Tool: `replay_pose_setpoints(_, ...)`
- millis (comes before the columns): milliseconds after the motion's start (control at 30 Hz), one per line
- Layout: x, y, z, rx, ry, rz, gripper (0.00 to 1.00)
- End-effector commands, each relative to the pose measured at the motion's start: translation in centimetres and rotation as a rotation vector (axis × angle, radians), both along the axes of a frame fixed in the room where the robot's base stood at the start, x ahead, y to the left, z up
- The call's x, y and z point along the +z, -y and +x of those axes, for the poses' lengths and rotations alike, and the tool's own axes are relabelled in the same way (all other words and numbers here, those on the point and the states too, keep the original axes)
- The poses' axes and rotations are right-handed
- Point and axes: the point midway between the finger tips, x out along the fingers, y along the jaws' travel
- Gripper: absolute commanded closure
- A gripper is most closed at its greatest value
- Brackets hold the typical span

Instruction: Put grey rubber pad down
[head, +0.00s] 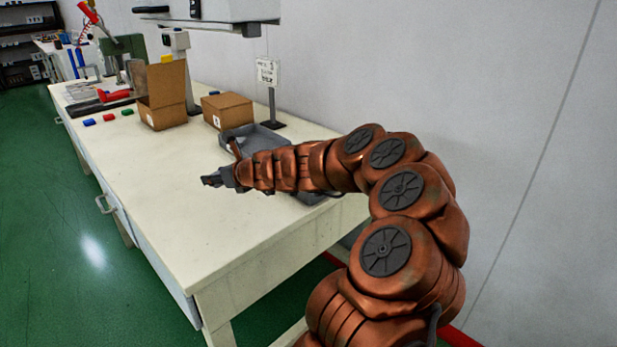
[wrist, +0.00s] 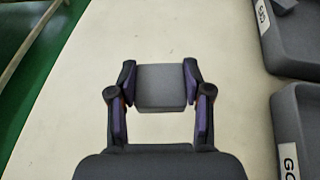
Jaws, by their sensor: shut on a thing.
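My gripper (wrist: 160,90) is shut on the grey rubber pad (wrist: 161,88), a small grey block held between the two fingertips in the wrist view. Below it lies the cream table top (wrist: 100,100); I cannot tell whether the pad touches it. In the head view my gripper (head: 213,180) is over the middle of the table (head: 180,220), to the left of the grey trays. The pad cannot be made out clearly in the head view.
Grey trays with white labels stand at the right in the wrist view, one at the top (wrist: 283,50) and one lower (wrist: 290,110). Cardboard boxes (head: 228,110) and small coloured pieces (head: 108,117) are farther back. The table's front left is clear.

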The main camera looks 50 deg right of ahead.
Motion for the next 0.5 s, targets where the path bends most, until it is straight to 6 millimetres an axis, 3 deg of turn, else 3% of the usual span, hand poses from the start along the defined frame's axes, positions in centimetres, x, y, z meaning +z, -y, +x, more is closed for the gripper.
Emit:
replay_pose_setpoints(33,0.1,3.4,-0.1,-0.042,-0.004,-0.005,0.85)
replay_pose_setpoints(300,2.9,16.9,-1.6,-0.169,0.007,-0.011,0.85)
replay_pose_setpoints(400,3.9,20.2,-2.1,-0.188,0.007,-0.016,0.85)
replay_pose_setpoints(500,4.7,22.3,-2.5,-0.194,0.006,-0.017,0.85)
